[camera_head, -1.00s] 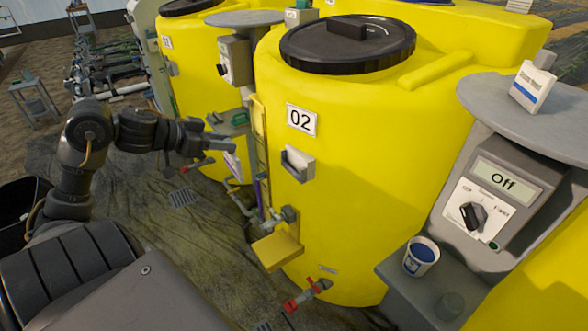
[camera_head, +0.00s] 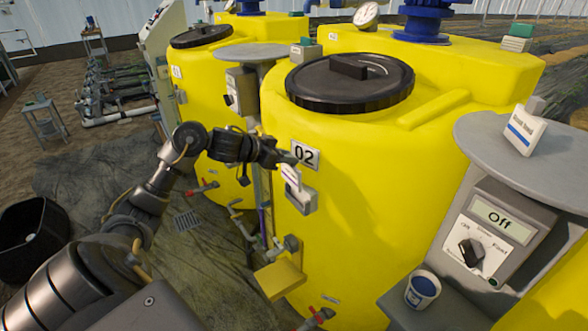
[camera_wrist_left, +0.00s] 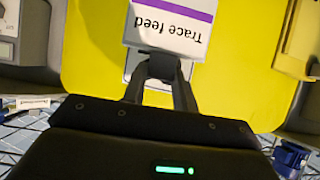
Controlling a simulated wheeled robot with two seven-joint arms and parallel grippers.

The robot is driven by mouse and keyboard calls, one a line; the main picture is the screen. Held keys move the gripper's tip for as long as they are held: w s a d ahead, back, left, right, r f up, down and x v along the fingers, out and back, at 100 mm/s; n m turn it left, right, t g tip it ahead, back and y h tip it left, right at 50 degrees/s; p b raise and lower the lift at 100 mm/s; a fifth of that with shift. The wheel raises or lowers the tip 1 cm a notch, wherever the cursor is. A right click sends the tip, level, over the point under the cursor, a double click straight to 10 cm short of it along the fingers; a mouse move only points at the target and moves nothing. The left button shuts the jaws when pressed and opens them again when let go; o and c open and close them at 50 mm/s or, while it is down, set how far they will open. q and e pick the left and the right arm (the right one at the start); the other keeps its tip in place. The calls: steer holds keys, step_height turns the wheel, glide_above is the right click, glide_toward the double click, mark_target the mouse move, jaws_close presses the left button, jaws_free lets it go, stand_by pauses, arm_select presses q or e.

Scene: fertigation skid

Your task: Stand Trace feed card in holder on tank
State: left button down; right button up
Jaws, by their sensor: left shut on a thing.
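The Trace feed card (camera_wrist_left: 170,30), white with a purple stripe, is gripped in my left gripper (camera_wrist_left: 163,68) in the left wrist view. In the head view the card (camera_head: 291,178) hangs at the gripper (camera_head: 284,158), at the front of the yellow tank marked 02 (camera_head: 350,190). The grey holder (camera_head: 304,201) is fixed to that tank below the number plate (camera_head: 305,155). The card's lower edge is at or just above the holder's opening; I cannot tell whether it is inside. My right gripper is not in view.
A control box reading Off (camera_head: 490,225) stands at the right, with a white card (camera_head: 524,130) on its round top and a blue-and-white cup (camera_head: 422,289) on its shelf. A yellow ledge (camera_head: 278,279) and pipes lie below the holder.

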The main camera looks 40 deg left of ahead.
mark_target(289, 172)
arm_select(q)
steer(key=shift+w+d+f, duration=0.1)
steer(key=shift+w+d, duration=0.1)
steer(key=shift+w, duration=0.45)
steer(key=shift+w+d+f, duration=0.1)
steer(key=shift+w+d, duration=0.1)
steer(key=shift+w, duration=0.4)
steer(key=shift+f, duration=0.7)
steer(key=shift+s+a+f, duration=0.1)
steer(key=shift+s+f, duration=0.05)
steer(key=shift+f, duration=0.5)
step_height(289, 172, down, 3)
steer(key=shift+f, duration=0.2)
steer(key=shift+w+f+p, duration=0.2)
steer(key=shift+f+p, duration=0.05)
steer(key=shift+p, duration=0.2)
steer(key=c, duration=1.1)
jaws_free()
